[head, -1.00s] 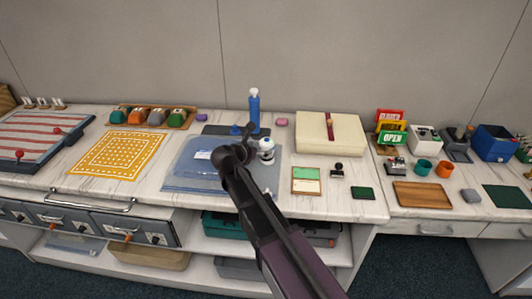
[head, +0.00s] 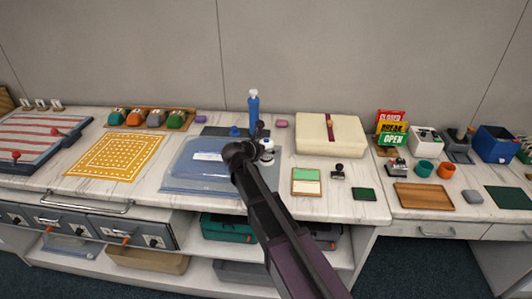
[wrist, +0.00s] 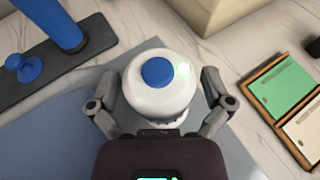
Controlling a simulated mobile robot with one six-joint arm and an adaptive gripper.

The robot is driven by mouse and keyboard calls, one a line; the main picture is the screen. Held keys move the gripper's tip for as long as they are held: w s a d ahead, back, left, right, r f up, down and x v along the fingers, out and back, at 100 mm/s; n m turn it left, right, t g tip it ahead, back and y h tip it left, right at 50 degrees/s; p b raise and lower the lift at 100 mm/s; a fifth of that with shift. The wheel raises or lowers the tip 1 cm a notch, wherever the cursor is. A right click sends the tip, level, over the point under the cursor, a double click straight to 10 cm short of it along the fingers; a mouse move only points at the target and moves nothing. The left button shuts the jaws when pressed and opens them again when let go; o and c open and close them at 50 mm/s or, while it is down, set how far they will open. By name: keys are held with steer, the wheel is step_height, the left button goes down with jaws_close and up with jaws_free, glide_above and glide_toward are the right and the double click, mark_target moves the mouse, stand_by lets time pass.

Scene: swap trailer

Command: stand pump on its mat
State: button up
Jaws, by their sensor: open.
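A round white thing with a blue button top (wrist: 157,85) sits between the spread fingers of my gripper (wrist: 158,76). The fingers are open on either side of it; contact cannot be told. It also shows in the head view (head: 267,145), partly behind my arm. It is over a blue-grey flat mat or sheet (wrist: 230,158). A tall blue bottle-like thing with a white top (head: 253,112) stands upright on a dark mat or base (head: 212,131), beside a small blue knob (wrist: 29,69). I cannot tell which one is called the pump.
A cream box with a red band (head: 345,135) stands behind to the right. A green and cream card tray (head: 306,182) and a stamp (head: 338,172) lie to the right. A yellow patterned mat (head: 115,157) lies left. Bare counter shows near the front right.

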steer(key=shift+w+d+f, duration=0.2)
steer(key=shift+w+d, duration=0.1)
steer(key=shift+w, duration=0.1)
steer(key=c, duration=1.2)
